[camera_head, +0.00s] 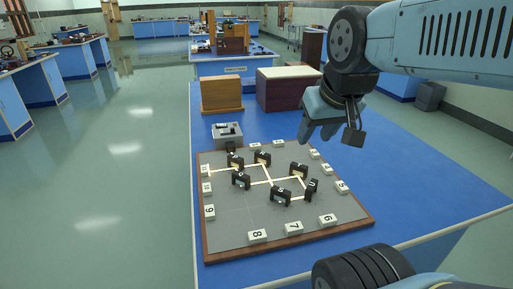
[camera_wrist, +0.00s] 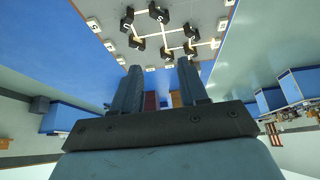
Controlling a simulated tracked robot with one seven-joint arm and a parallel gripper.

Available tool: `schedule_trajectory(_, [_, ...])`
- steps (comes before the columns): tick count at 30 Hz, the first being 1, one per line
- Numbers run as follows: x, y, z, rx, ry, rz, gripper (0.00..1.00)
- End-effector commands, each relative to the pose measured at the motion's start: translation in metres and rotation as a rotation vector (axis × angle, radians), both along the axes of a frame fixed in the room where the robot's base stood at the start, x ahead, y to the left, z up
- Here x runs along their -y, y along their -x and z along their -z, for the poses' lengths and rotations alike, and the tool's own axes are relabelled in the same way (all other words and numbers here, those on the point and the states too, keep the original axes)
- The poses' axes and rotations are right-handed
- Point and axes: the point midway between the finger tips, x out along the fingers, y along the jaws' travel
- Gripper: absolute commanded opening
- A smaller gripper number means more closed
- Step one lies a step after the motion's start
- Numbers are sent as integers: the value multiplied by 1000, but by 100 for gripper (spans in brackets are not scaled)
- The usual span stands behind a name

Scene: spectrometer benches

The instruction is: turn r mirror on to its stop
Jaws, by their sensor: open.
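Several small black mirror mounts stand on a grey board (camera_head: 225,230) with a wooden rim. Among them are a front mount (camera_head: 281,196), a right-hand mount (camera_head: 311,187) and a back mount (camera_head: 262,158). Their letters are too small to read surely, so I cannot tell which is the r mirror. Pale beam lines join the mounts. My gripper (camera_head: 320,135) is open and empty, in the air above the board's back right side, apart from every mount. In the wrist view its two fingers (camera_wrist: 159,72) stand apart, with mounts (camera_wrist: 158,13) beyond them at the top.
White numbered blocks (camera_head: 257,236) line the board's edge. A grey box (camera_head: 227,135) stands behind the board. A wooden block (camera_head: 221,95) and a dark red box with a pale top (camera_head: 288,88) stand farther back on the blue bench (camera_head: 430,185). The bench right of the board is clear.

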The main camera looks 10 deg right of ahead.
Motion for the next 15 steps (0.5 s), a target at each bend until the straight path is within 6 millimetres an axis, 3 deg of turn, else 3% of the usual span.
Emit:
schedule_trajectory(7, [0,-17,-5,-25,-21,27,67])
schedule_trajectory(15, [4,-82,-13,-114,-93,142,93])
